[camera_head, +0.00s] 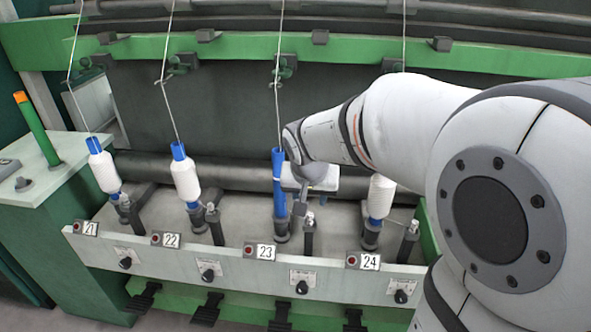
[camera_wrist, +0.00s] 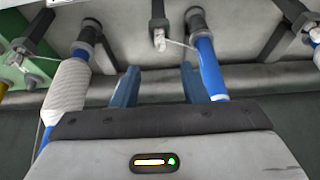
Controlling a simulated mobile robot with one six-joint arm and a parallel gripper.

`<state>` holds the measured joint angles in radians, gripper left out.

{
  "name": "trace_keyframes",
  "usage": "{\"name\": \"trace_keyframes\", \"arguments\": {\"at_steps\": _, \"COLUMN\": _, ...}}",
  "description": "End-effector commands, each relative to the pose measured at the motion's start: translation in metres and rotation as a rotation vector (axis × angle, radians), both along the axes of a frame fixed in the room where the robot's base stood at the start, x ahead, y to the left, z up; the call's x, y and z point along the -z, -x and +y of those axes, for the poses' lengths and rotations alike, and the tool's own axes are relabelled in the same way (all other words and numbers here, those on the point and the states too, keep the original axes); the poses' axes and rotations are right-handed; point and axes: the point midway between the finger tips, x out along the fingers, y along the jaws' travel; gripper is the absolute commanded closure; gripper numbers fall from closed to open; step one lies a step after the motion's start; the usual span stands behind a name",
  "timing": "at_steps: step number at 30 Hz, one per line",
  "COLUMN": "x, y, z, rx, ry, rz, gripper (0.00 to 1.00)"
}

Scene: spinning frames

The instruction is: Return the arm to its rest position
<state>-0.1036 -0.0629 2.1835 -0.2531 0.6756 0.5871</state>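My arm reaches in from the right in the head view, over the spinning frame (camera_head: 190,265). My gripper (camera_wrist: 160,86) is open in the wrist view, with two blue fingers wide apart and nothing between them. In the head view it is mostly hidden behind my arm, near station 23. A bare blue tube (camera_head: 280,190) stands upright on spindle 23, just left of my wrist. The tube also shows in the wrist view (camera_wrist: 208,70), close beside the right finger. I cannot tell whether they touch.
White-wound bobbins stand at stations 21 (camera_head: 104,172), 22 (camera_head: 185,181) and 24 (camera_head: 380,196). The bobbin of 24 also shows left of my gripper in the wrist view (camera_wrist: 68,88). A dark roller (camera_head: 230,175) runs behind the spindles.

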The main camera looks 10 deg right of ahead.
Motion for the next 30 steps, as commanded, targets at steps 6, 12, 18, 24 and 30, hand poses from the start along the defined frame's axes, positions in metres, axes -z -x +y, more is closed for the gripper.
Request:
{"name": "trace_keyframes", "arguments": {"at_steps": 6, "x": -0.027, "y": 0.017, "z": -0.004, "rx": -0.020, "ry": 0.002, "rz": 0.014, "gripper": 0.60}}
{"name": "trace_keyframes", "arguments": {"at_steps": 12, "x": -0.093, "y": 0.080, "z": -0.013, "rx": -0.118, "ry": 0.004, "rz": 0.079, "gripper": 0.60}}
{"name": "trace_keyframes", "arguments": {"at_steps": 18, "x": -0.139, "y": 0.142, "z": -0.015, "rx": -0.235, "ry": -0.009, "rz": 0.137, "gripper": 0.60}}
{"name": "trace_keyframes", "arguments": {"at_steps": 24, "x": -0.153, "y": 0.173, "z": -0.013, "rx": -0.304, "ry": -0.024, "rz": 0.166, "gripper": 0.60}}
{"name": "trace_keyframes", "arguments": {"at_steps": 30, "x": -0.151, "y": 0.178, "z": -0.012, "rx": -0.317, "ry": -0.026, "rz": 0.171, "gripper": 0.60}}
